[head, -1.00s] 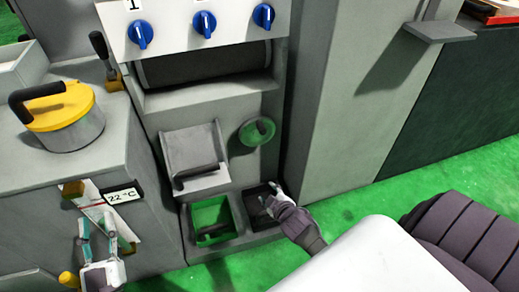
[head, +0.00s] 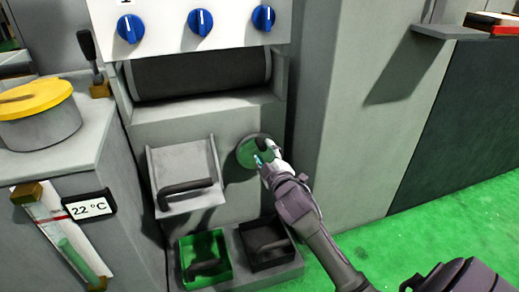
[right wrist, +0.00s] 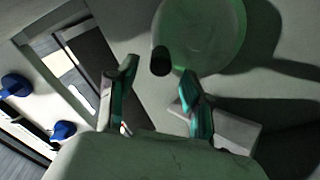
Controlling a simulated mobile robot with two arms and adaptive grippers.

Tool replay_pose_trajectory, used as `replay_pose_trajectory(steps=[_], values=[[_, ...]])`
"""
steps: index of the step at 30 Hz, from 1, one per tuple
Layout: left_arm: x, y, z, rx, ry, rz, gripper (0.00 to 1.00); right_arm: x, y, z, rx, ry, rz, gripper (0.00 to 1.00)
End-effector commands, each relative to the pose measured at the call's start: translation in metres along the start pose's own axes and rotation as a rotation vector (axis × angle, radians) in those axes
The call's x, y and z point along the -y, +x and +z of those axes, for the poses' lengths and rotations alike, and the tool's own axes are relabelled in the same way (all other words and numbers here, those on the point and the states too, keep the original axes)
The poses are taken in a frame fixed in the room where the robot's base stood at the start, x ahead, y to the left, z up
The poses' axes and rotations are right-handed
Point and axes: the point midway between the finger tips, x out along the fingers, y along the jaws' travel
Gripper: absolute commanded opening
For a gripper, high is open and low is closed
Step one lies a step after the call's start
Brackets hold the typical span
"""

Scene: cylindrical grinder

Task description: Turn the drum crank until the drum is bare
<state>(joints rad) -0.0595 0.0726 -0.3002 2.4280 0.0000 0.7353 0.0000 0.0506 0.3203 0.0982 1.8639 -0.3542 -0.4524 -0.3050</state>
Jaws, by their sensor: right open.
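The drum (head: 200,76) is a dark, wide roller in the recess under the blue knobs. Its surface looks evenly dark grey. The drum crank is a green disc (head: 245,150) with a dark handle knob, on the front panel right of the grey tray. My right gripper (head: 262,160) is at the disc and partly covers it. In the right wrist view, the pale green disc (right wrist: 205,30) and its dark knob (right wrist: 160,61) are ahead of my open right gripper (right wrist: 158,80). The knob appears between the fingertips; contact cannot be told. My left gripper is out of view.
A grey tray with a dark handle (head: 183,172) juts out left of the crank. Below are a green bin (head: 190,272) and a dark bin (head: 262,238). A yellow-lidded pot (head: 40,120) stands on the left counter. Green floor is clear at right.

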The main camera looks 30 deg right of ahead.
Motion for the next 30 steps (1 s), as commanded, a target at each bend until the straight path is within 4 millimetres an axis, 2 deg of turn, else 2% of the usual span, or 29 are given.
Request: replay_pose_trajectory(steps=[3, 9, 21, 23, 30], values=[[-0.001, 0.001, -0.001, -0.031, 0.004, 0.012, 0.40, 0.002, 0.024, 0.002, -0.002, -0.001, 0.003, 0.51], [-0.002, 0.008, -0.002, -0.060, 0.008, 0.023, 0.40, 0.001, 0.049, 0.002, 0.000, -0.001, 0.001, 0.51], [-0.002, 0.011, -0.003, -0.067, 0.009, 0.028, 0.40, 0.000, 0.057, 0.000, 0.001, 0.000, -0.001, 0.51], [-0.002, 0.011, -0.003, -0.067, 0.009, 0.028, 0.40, 0.000, 0.057, 0.000, 0.001, 0.000, 0.000, 0.42], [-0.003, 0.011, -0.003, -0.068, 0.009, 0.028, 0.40, 0.000, 0.057, 0.000, 0.000, 0.000, 0.000, 0.02]])
